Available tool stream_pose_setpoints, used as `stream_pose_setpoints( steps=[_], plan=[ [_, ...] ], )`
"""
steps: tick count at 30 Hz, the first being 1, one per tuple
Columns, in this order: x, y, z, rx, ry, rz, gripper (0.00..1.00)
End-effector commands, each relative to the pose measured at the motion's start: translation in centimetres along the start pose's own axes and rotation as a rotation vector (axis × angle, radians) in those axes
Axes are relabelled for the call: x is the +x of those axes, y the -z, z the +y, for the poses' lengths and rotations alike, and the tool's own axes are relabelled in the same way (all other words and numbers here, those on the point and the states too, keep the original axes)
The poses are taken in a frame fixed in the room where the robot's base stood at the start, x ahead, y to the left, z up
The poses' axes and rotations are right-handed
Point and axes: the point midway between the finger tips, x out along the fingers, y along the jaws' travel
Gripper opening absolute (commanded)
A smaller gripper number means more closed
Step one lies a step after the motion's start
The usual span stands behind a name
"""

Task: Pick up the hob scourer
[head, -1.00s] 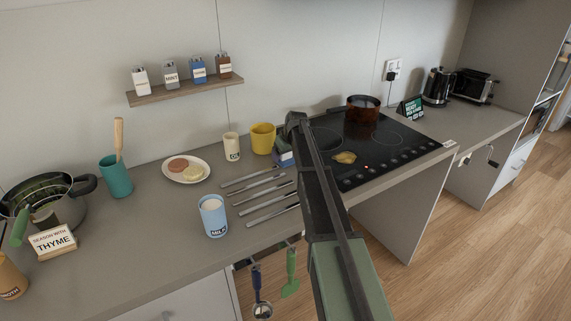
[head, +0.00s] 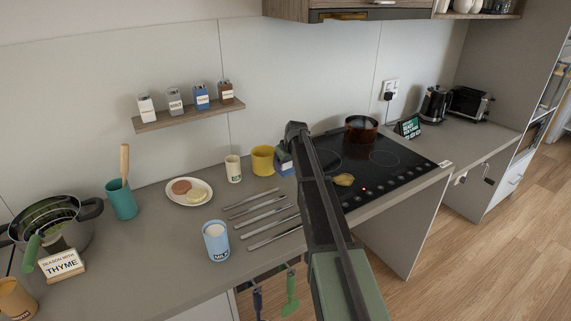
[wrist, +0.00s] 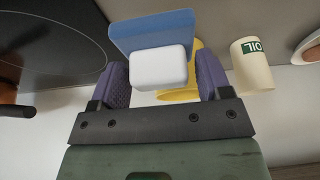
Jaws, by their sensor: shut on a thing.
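The hob scourer, a blue slab with a white block on it (wrist: 158,68), is between the purple fingers of my gripper (wrist: 162,85) in the wrist view. My gripper is shut on it. In the head view, the scourer's blue part (head: 286,169) shows beside the yellow mug, near the hob's left edge. My arm hides much of my gripper and the scourer there. I cannot tell the exact gap to the counter.
The black hob (head: 375,160) with a brown pot (head: 361,130) is to the right. A yellow mug (head: 262,160) and an oil cup (head: 233,169) stand left of my gripper. Several metal utensils (head: 262,217) lie in front. A blue milk cup (head: 216,241) stands nearer.

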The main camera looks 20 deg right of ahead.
Motion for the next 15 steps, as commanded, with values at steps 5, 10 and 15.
stream_pose_setpoints(
  steps=[5, 10, 15],
  plan=[
    [-8.0, 3.3, 0.0, 0.000, 0.000, 0.000, 0.47],
    [-12.0, 5.0, 0.0, 0.000, 0.000, 0.000, 0.47],
    [-13.2, 5.5, 0.0, 0.000, 0.000, 0.000, 0.47]
  ],
)
